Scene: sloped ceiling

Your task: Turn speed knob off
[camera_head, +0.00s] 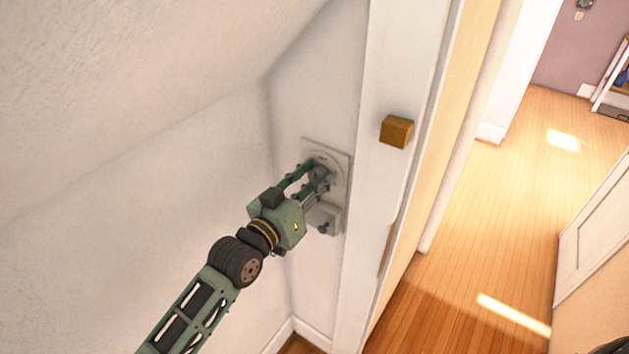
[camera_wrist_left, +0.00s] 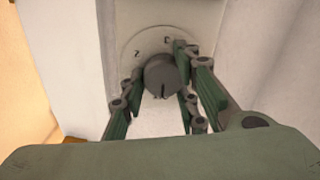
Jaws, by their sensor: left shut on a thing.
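The speed knob (camera_wrist_left: 162,77) is a dark grey round knob on a pale round dial (camera_wrist_left: 133,45) with small dark marks, fixed to a wall plate (camera_head: 341,165). A dark pointer line on the knob points toward the bottom of the left wrist view. My left gripper (camera_head: 319,176) reaches the plate from the lower left in the head view. Its green fingers (camera_wrist_left: 160,88) stand on both sides of the knob and are shut on it. In the head view the fingers partly hide the knob. My right gripper is not in view.
A grey box with a dark switch (camera_head: 324,220) sits just below the dial on the wall. A wooden block (camera_head: 396,132) sticks out from the white door frame (camera_head: 388,60) to the right.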

